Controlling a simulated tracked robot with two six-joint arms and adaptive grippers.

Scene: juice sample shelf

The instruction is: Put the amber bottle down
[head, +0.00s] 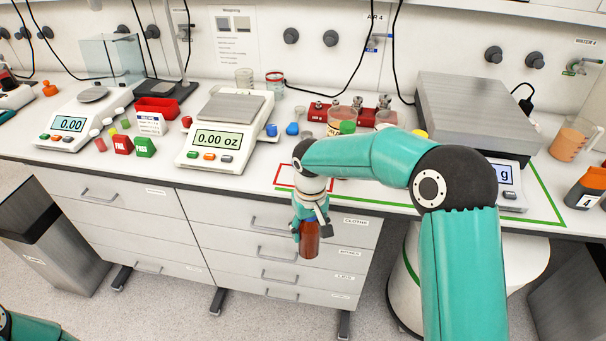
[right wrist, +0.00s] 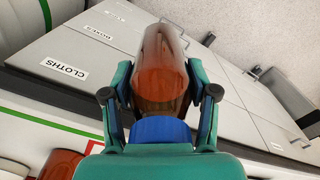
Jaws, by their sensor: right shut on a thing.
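The amber bottle (head: 310,242) hangs in front of the drawer fronts, out past the bench's front edge and apart from it. My right gripper (head: 309,225) is shut on it from above, and the bottle points downward, roughly upright. In the right wrist view the brown bottle (right wrist: 160,55) sits between both fingers (right wrist: 158,92), with a blue band (right wrist: 160,130), likely its cap, near the palm. My left gripper is out of view; only a bit of my left arm shows at the bottom left corner of the head view.
On the bench, a red outline (head: 276,176) and a green outline (head: 545,187) lie partly behind my right arm. A balance reading 0.00 oz (head: 217,138) stands left of them.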

